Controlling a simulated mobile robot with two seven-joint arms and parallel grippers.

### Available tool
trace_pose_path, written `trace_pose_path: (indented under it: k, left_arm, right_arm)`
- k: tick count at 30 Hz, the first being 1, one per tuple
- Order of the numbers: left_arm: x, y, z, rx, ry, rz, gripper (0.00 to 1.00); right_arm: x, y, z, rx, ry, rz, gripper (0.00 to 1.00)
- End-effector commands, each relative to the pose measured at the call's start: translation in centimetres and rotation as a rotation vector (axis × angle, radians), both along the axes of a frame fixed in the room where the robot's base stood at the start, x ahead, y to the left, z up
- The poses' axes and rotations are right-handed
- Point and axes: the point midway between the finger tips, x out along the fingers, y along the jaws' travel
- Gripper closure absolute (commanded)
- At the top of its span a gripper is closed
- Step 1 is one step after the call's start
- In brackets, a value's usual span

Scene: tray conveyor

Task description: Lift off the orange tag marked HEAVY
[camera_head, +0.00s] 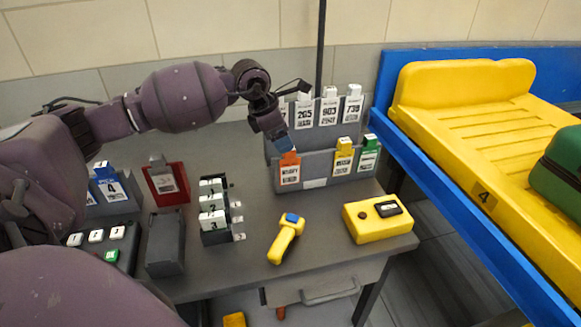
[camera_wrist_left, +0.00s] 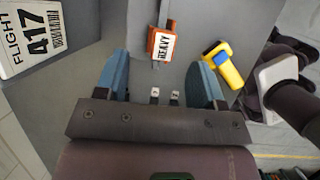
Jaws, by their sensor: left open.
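The orange tag (camera_head: 289,172) stands in the front row of the grey two-tier rack, at its left end. In the left wrist view the orange tag (camera_wrist_left: 161,42) shows a white label reading HEAVY. My left gripper (camera_head: 275,132) is just above and behind the tag's top in the head view, blue fingers pointing down. In the left wrist view my left gripper (camera_wrist_left: 162,78) is open and empty, its blue fingers wide apart, with the tag ahead of the gap between them. My right gripper is not in view.
The grey rack (camera_head: 315,183) also holds yellow (camera_head: 343,157) and green (camera_head: 368,157) tags, with white flight tags (camera_head: 329,108) behind. A yellow handheld scanner (camera_head: 285,240) and a yellow box (camera_head: 378,220) lie in front. A yellow tray (camera_head: 450,112) sits on the blue conveyor at right.

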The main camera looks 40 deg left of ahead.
Motion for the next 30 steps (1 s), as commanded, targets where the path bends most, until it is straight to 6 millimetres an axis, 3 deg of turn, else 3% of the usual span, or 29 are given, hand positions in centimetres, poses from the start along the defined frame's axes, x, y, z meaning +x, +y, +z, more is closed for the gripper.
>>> trace_pose_path:
  k: [10,18,26,30]
  left_arm:
    - [0.9,-0.7,-2.6,-0.002,0.0,-0.001,0.37]
    - [2.0,-1.5,-5.9,-0.002,0.002,0.0,0.37]
    - [2.2,-1.6,-6.2,-0.001,0.0,0.0,0.37]
    - [2.2,-1.6,-6.2,-0.001,0.0,0.0,0.56]
  right_arm:
    - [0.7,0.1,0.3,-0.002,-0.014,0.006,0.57]
    - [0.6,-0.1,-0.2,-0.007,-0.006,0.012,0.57]
    - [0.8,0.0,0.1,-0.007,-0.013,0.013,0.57]
    - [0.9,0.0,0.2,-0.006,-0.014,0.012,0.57]
